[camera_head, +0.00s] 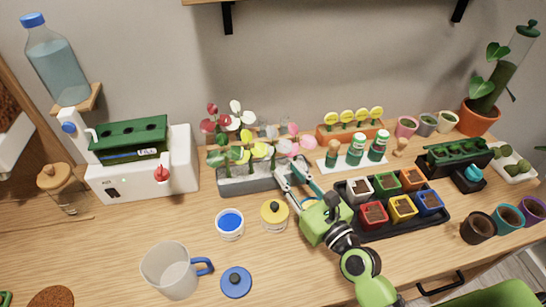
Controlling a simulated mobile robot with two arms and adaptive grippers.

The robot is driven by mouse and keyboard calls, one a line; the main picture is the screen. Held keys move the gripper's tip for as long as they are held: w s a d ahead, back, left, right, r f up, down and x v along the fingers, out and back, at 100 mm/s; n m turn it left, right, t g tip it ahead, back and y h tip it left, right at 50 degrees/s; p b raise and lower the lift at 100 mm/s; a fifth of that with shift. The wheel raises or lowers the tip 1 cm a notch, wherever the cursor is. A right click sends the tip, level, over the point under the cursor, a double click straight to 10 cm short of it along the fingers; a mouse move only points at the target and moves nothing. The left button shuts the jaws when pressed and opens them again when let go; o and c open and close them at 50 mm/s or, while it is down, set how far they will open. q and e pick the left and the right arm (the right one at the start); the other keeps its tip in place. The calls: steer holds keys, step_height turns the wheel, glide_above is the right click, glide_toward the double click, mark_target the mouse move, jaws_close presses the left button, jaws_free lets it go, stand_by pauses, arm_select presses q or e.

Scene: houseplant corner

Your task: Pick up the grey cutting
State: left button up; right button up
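The grey planter (262,181) stands at the back middle of the counter, holding several cuttings with red, white, yellow and pink heads. A small greyish head (269,131) shows behind the yellow and pink ones; it looks like the grey cutting, but its stem and lower part are hidden. My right gripper (288,166) reaches in from the front right, at the planter's right end beside the pink heads. Its two fingers are apart, and I see nothing held between them. My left gripper is not in view.
Right of the gripper is a black tray (447,215) of coloured pots. In front of the planter stand a blue-topped jar (230,223) and a yellow-lidded jar (274,214). A jug (172,271) is at front left. A white machine (150,178) stands left.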

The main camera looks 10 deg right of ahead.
mark_target(274, 158)
steer(key=x, duration=0.2)
steer(key=p+x, duration=0.1)
steer(key=x, duration=0.2)
steer(key=f+x, duration=0.1)
steer(key=x, duration=0.2)
steer(key=shift+w, duration=0.25)
jaws_close()
